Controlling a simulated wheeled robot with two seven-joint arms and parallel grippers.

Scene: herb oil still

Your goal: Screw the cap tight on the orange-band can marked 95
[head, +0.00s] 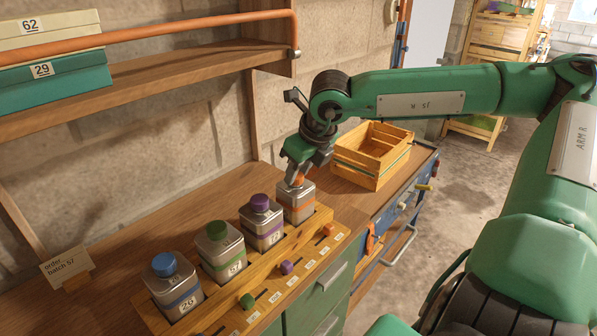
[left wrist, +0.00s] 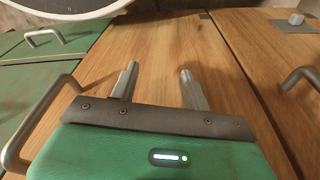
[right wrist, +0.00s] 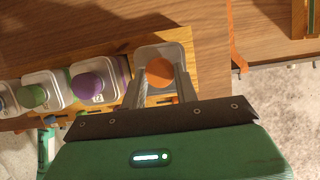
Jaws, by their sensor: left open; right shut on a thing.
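The orange-band can (head: 297,204) stands upright in the far right slot of the wooden rack (head: 328,213); its number cannot be read. Its orange cap (right wrist: 160,72) sits at the top of the can between my right fingertips. My right gripper (head: 297,181) comes down from above and is shut on this cap. In the right wrist view the fingers lie on both sides of the cap; how far it is threaded cannot be told. My left gripper (left wrist: 158,80) is open and empty, over a wooden surface away from the rack.
Cans with purple (head: 262,222), green (head: 221,250) and blue (head: 172,285) caps stand in the rack to the left. A slatted wooden crate (head: 372,155) stands on the bench behind right. A shelf (head: 150,82) with boxes runs along the wall. Small coloured pieces lie along the rack's front.

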